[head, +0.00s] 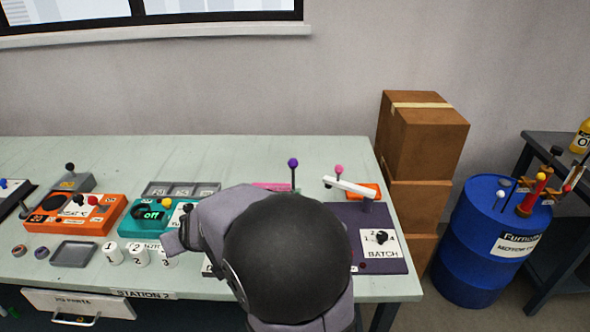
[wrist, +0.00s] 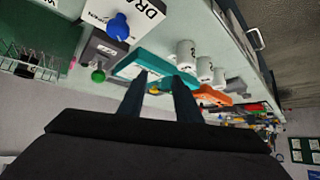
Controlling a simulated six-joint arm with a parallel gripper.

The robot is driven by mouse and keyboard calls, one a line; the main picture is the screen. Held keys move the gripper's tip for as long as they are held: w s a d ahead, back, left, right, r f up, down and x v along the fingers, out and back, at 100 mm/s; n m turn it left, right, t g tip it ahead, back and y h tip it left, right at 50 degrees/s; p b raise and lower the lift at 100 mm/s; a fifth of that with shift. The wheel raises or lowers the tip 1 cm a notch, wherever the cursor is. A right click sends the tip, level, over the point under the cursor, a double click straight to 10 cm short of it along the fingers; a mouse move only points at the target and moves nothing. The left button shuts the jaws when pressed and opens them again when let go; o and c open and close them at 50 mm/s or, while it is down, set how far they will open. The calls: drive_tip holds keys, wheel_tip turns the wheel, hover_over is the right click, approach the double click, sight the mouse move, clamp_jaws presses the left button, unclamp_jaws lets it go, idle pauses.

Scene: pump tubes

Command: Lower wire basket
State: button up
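In the wrist view a thin wire basket (wrist: 28,69) shows at the left edge, hanging beside a dark green block (wrist: 45,28). It is small and partly cut off by the frame, and I cannot tell how it is held. My gripper (wrist: 160,76) shows two dark fingers standing apart with nothing between them. The basket is well to the left of the fingers and not touched. In the head view my arm covers the middle of the bench, and I cannot make out the basket or the fingertips there.
A teal box (head: 155,216) and an orange box (head: 75,212) stand on the bench with white numbered cups (head: 113,252). A purple-topped lever (head: 293,163) rises behind my arm. A BATCH panel (head: 381,240) is right. A blue-knobbed box (wrist: 118,27) is near the basket.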

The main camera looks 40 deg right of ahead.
sight(293, 171)
drive_tip(key=w+d+r+m+t+h, duration=0.1)
drive_tip(key=w+d+r+t+h, duration=0.1)
drive_tip(key=w+d+r, duration=0.3)
drive_tip(key=s+d+m+h+b, duration=0.1)
drive_tip(key=s+d+m+h, duration=0.2)
drive_tip(key=d, duration=0.5)
drive_tip(key=s+d+f+m+g+h+b, duration=0.1)
drive_tip(key=s+d+m+h+b, duration=0.1)
drive_tip(key=d, duration=0.6)
drive_tip(key=s+d+f+m+h+b, duration=0.1)
drive_tip(key=s+d+m+h, duration=0.2)
drive_tip(key=d, duration=0.5)
drive_tip(key=shift+s+d+f+m+g+h+b, duration=0.1)
drive_tip(key=shift+s+d+m+g+h+b, duration=0.1)
drive_tip(key=shift+s+h, duration=0.3)
drive_tip(key=shift+s+d+f+m+g+h+b, duration=0.1)
drive_tip(key=shift+s+d+m+h+b, duration=0.1)
drive_tip(key=shift+h, duration=0.5)
drive_tip(key=shift+w+d+r+h, duration=0.15)
drive_tip(key=shift+w+r+h, duration=0.25)
drive_tip(key=shift+r+h, duration=0.15)
drive_tip(key=shift+d+r+n+h+b, duration=0.1)
drive_tip(key=shift+r+n+h+b, duration=0.1)
drive_tip(key=shift+n+h+b, duration=0.1)
drive_tip(key=shift+w+d, duration=0.1)
drive_tip(key=shift+p+x, duration=0.45)
drive_tip(key=shift+x, duration=3.05)
drive_tip(key=shift+w, duration=0.15)
clamp_jaws()
